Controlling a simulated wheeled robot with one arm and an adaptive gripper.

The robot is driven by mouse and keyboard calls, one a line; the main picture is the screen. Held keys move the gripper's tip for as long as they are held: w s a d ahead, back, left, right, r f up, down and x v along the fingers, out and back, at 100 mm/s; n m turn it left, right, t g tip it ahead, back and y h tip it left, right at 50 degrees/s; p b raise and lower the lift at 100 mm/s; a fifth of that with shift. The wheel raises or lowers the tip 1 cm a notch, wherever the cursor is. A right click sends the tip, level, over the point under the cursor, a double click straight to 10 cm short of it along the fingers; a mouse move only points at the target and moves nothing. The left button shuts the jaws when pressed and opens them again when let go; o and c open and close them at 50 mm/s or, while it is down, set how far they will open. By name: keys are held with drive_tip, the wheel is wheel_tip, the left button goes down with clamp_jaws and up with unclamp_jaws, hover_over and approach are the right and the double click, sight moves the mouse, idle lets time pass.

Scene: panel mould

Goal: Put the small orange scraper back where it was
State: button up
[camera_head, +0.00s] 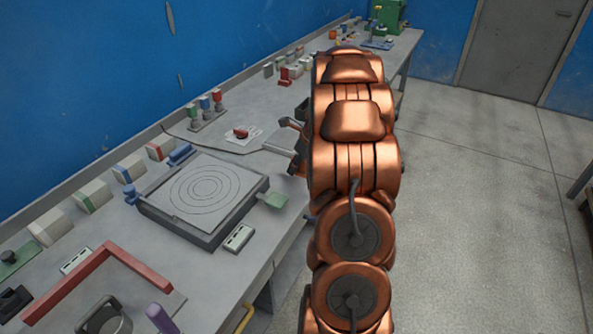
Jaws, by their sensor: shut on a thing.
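My gripper (291,142) shows only in part, as dark pieces left of my copper arm, over the right side of the bench. I do not see a small orange scraper clearly anywhere.
A square grey mould (205,191) with ring lines stands on the grey bench (262,240). A red angle bar (75,281) lies in front. Several blocks line the blue wall.

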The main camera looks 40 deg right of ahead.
sight(297, 172)
drive_tip(key=shift+f+p, duration=0.65)
drive_tip(key=shift+f, duration=1.15)
drive_tip(key=o, duration=1.2)
drive_tip(key=shift+f, duration=0.1)
drive_tip(key=shift+d, duration=0.1)
